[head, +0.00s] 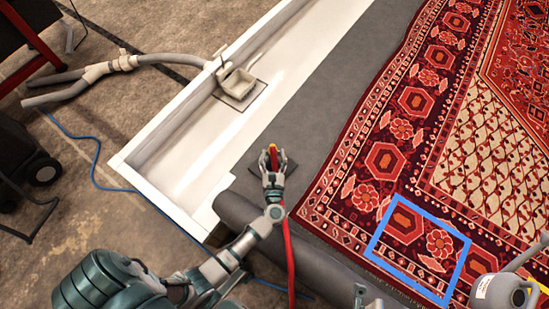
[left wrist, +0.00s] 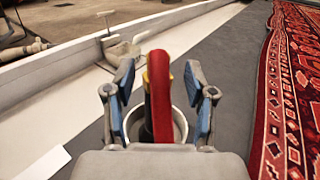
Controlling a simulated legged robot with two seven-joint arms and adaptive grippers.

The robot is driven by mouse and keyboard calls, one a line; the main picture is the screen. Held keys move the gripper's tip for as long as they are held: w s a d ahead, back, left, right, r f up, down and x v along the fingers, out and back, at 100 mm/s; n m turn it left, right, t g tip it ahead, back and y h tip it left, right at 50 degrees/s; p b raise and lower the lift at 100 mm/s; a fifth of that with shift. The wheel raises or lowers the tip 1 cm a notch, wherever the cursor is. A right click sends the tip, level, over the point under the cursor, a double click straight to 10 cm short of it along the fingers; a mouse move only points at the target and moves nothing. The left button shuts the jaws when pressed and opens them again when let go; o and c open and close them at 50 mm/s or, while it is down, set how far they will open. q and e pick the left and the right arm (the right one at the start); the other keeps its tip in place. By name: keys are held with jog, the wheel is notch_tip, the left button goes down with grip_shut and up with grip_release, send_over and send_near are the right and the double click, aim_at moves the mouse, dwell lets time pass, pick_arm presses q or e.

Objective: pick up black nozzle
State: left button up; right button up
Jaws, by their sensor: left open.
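My left gripper (head: 273,153) is open over the dark grey mat beside the white trough. Its two fingers stand on either side of a red piece with a yellow part (head: 273,151). In the left wrist view, the red piece (left wrist: 160,90) rises between the open fingers (left wrist: 161,92), apart from both. A dark strip, probably the black nozzle (left wrist: 149,112), shows beside it above a pale round rim (left wrist: 180,124). Most of the nozzle is hidden. A small grey part at the bottom edge seems to be my right gripper (head: 361,296), mostly cut off.
The white trough (head: 205,135) with a drain box (head: 238,84) lies left. A red patterned rug (head: 410,130) with a blue square frame (head: 375,235) lies right. A red hose (head: 289,255) runs below my gripper. A grey watering can (head: 500,291) stands lower right.

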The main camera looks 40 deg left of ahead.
aim_at(273, 152)
pick_arm(q)
jog(key=shift+w+a+f+b, duration=0.15)
jog(key=shift+w+a+f, duration=0.05)
jog(key=shift+w+a, duration=0.35)
jog(key=shift+w+a+f+b, duration=0.15)
jog(key=shift+w+a+f, duration=0.05)
jog(key=shift+w+a, duration=0.25)
jog(key=shift+w+a+r, duration=0.15)
jog(key=shift+w+a, duration=0.05)
jog(key=shift+w, duration=0.15)
jog(key=shift+r, duration=0.1)
grip_shut()
